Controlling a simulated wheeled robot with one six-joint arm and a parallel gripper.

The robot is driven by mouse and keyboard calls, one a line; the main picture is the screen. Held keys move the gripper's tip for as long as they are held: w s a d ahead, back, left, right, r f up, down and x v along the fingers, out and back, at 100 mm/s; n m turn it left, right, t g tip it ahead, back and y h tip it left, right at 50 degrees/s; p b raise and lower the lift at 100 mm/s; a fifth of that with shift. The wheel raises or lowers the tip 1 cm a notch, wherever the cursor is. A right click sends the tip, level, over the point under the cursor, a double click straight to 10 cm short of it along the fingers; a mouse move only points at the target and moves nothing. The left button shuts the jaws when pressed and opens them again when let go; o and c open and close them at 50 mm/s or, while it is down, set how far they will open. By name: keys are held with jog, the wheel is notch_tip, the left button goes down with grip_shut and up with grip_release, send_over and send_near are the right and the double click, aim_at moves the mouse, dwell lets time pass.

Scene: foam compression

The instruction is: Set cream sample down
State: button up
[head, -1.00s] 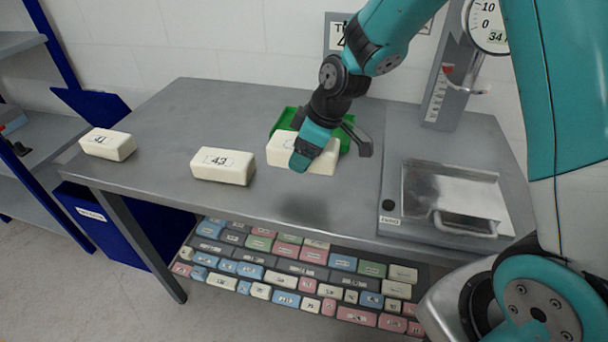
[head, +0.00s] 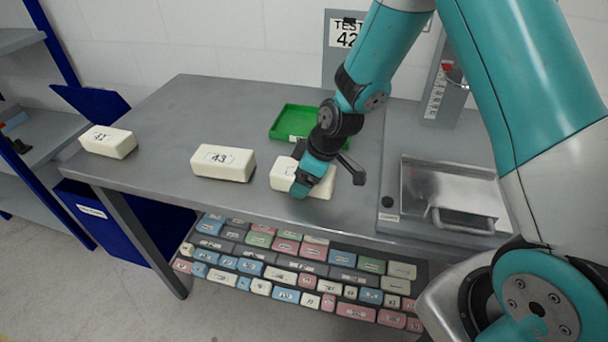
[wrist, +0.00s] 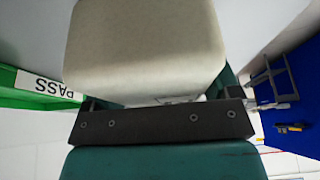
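The cream sample (head: 322,187) is a pale block at the front of the grey table, with a partly covered label. My gripper (head: 302,184) is over it and shut on it. In the wrist view the cream sample (wrist: 145,45) fills the top middle, close against the dark gripper bar. The block appears at or just above the table surface; I cannot tell whether it touches. Its underside is hidden.
Cream blocks marked 43 (head: 223,164) and apparently 41 (head: 108,142) stand on the table (head: 165,130) to the left. An empty-looking green tray (head: 294,118) is behind, labelled PASS in the wrist view. A metal press plate (head: 450,190) is at right.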

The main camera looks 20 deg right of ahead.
jog(key=shift+o, duration=1.1)
jog(key=shift+r, duration=0.1)
jog(key=shift+r, duration=0.2)
jog(key=v, duration=1.1)
jog(key=shift+r+b, duration=0.25)
jog(key=shift+b, duration=0.1)
jog(key=s+a+r+m+g, duration=0.1)
jog(key=s+a+r, duration=0.1)
jog(key=s, duration=0.5)
jog(key=s+a+r+m+g, duration=0.1)
jog(key=s+a+r, duration=0.2)
jog(key=s+r, duration=0.2)
jog(key=s+a+r+m, duration=0.1)
jog(key=s+a+r, duration=0.2)
jog(key=s, duration=0.7)
jog(key=shift+r+m+g, duration=0.4)
